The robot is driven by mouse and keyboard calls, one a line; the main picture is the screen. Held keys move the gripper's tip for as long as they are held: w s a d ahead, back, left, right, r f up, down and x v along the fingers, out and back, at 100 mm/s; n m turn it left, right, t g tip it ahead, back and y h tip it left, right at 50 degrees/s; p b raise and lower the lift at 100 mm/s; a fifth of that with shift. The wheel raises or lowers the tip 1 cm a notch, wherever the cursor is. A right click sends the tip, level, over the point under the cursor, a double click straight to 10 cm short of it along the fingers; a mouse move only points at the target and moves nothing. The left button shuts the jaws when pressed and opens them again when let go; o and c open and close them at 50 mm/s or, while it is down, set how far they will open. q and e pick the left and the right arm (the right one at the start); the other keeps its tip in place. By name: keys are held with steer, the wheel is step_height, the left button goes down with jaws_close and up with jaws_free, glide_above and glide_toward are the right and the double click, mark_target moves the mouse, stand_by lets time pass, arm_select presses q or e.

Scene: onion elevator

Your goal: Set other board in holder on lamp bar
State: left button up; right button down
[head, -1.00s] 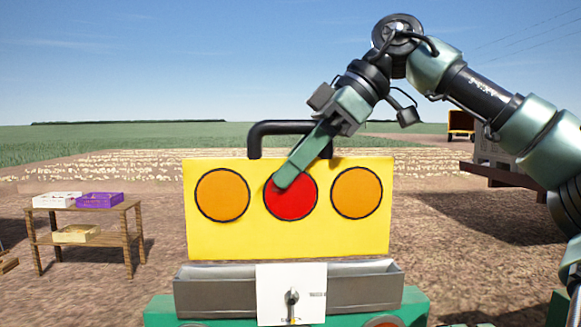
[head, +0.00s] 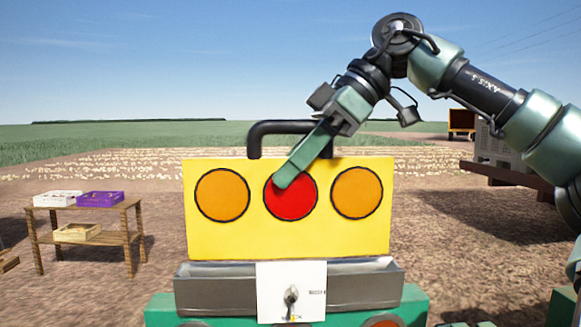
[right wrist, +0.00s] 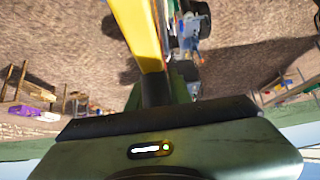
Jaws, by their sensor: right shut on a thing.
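A yellow board (head: 230,238) with an orange, a red and an orange lamp stands upright in the middle of the head view. It has a black handle (head: 256,135) on top. My right gripper (head: 295,172) comes down from the upper right and is shut at the handle; a green finger overlaps the red lamp's top. In the right wrist view the board's yellow edge (right wrist: 138,30) runs away from the gripper. A grey trough-like holder (head: 215,290) lies right below the board. Whether the board's lower edge touches it, I cannot tell. My left gripper is out of view.
A white plate with a switch (head: 291,275) fronts the holder on a green base (head: 160,310). A wooden table (head: 90,203) with several crates stands at left. A truck bed (head: 500,174) is at right. Open soil lies between.

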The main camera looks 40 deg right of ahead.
steer(key=shift+f+b, duration=1.8)
steer(key=shift+f, duration=0.5)
stand_by(0.5)
steer(key=shift+f+b, duration=0.7)
steer(key=shift+f, duration=0.45)
stand_by(0.5)
steer(key=c, duration=0.9)
jaws_free()
steer(key=shift+f, duration=0.1)
steer(key=shift+o, duration=0.4)
